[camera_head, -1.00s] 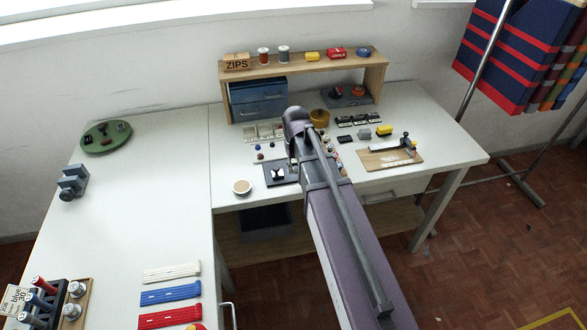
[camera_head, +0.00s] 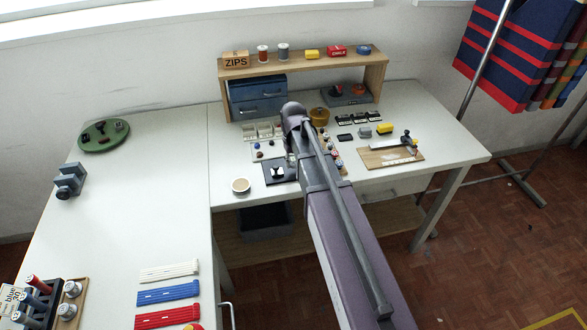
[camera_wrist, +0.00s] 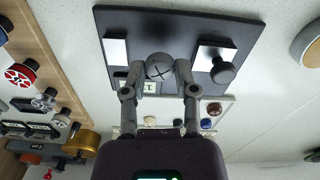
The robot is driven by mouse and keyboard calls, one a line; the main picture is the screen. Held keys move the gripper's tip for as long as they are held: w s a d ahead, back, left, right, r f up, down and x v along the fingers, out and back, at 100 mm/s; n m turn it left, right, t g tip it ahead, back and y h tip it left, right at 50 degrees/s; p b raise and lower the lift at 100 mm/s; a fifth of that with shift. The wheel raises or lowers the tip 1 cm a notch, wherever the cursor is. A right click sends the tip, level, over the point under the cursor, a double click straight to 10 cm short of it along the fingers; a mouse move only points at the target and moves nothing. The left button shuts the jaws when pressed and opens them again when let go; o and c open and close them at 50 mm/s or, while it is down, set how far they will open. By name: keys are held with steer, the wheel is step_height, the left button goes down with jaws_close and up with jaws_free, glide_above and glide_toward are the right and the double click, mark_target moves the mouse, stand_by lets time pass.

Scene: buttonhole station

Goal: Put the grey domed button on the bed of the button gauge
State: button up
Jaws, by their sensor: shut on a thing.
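The button gauge is a dark plate (camera_wrist: 125,20) with two pale blocks (camera_wrist: 116,50) and a black knob (camera_wrist: 223,72) in the wrist view. In the head view its dark plate (camera_head: 270,178) lies on the table, left of my arm. My gripper (camera_wrist: 158,70) is shut on the grey domed button (camera_wrist: 159,66), which shows cross-shaped marks. The button is over the gauge, between the two pale blocks. I cannot tell whether it touches the bed. In the head view my arm hides the fingertips and the button.
A pale tray with several buttons (camera_wrist: 207,123) lies beyond the gauge. A round cream dish (camera_head: 241,186) stands at its left. A brass tin (camera_head: 319,116) and a wooden board with a slide tool (camera_head: 392,157) are farther right.

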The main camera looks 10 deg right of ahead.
mark_target(293, 163)
steer(key=shift+f+b, duration=0.65)
steer(key=shift+f, duration=0.3)
steer(key=shift+f, duration=0.15)
steer(key=o, duration=0.4)
steer(key=shift+r, duration=0.2)
step_height(293, 163, up, 12)
steer(key=p, duration=1.2)
stand_by(0.4)
